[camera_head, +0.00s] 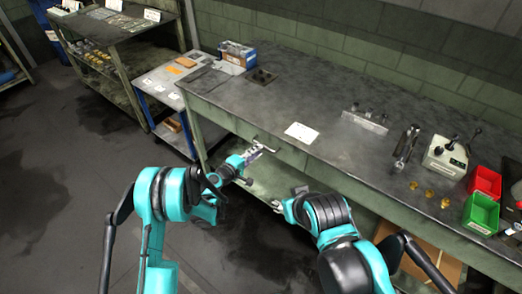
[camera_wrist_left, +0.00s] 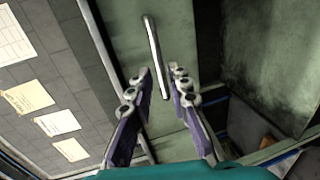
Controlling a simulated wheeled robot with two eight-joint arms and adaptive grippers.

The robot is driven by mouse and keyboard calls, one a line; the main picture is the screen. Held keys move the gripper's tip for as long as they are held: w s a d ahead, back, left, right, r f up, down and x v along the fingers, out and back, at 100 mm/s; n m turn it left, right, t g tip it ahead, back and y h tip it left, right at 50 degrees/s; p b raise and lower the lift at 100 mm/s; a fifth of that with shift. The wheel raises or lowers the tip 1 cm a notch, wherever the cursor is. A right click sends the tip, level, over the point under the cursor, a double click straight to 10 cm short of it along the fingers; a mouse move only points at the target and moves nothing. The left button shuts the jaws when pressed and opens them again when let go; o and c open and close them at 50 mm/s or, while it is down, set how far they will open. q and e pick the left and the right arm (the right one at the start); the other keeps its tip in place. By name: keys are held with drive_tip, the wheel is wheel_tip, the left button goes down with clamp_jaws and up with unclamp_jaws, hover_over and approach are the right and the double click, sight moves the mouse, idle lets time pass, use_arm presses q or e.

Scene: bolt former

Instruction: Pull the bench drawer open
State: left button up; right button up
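The bench drawer's green front (camera_head: 290,154) sits under the edge of the grey bench top and looks closed. Its pale bar handle (camera_head: 266,145) shows there, and in the left wrist view the handle (camera_wrist_left: 153,50) stands out from the green drawer front (camera_wrist_left: 185,30). My left gripper (camera_head: 255,153) is at the handle. In the left wrist view its two fingers (camera_wrist_left: 160,78) are spread, with the handle's near end between them; I cannot tell if they touch it. My right gripper (camera_head: 278,206) is below the bench edge, away from the handle; its fingers are too small to read.
The bench top (camera_head: 250,105) holds a white sheet (camera_head: 301,132), a row of metal parts (camera_head: 366,121), a grey device (camera_head: 447,156), and red (camera_head: 485,182) and green bins (camera_head: 481,214). A blue-framed cart (camera_head: 160,88) stands left of the bench. The floor at left is clear.

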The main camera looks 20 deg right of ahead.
sight(264, 146)
use_arm(q)
drive_tip(key=b+x, duration=0.1)
drive_tip(key=x, duration=0.4)
drive_tip(key=shift+w+d, duration=0.1)
drive_tip(key=shift+d, duration=0.05)
clamp_jaws()
